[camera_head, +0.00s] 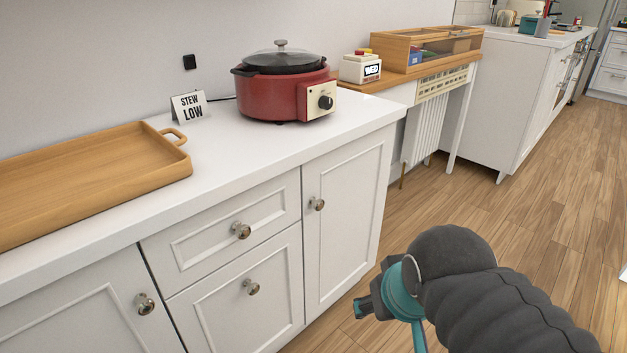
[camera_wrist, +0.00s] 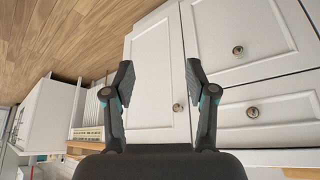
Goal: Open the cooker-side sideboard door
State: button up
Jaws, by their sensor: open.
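The cooker-side sideboard door (camera_head: 345,220) is the white panel at the right end of the sideboard, below the red cooker (camera_head: 270,96). It looks closed. Its round metal knob (camera_head: 317,203) sits near its upper left edge. In the wrist view, turned upside down, the door (camera_wrist: 152,75) and its knob (camera_wrist: 177,107) show between the fingers, the knob nearer the right finger. My gripper (camera_wrist: 158,76) is open and empty, apart from the knob. In the head view my gripper (camera_head: 366,302) is to the right of and lower than the knob, partly hidden by my arm.
Two drawers (camera_head: 235,225) and another door (camera_head: 90,315) lie left of this door, with knobs. A wooden tray (camera_head: 90,178) and a STEW LOW sign (camera_head: 189,106) stand on the top. The wooden floor (camera_head: 520,200) to the right is clear.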

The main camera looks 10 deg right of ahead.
aim_at(344, 189)
jog(key=z, duration=0.8)
jog(key=k, duration=0.35)
jog(key=u, duration=1.35)
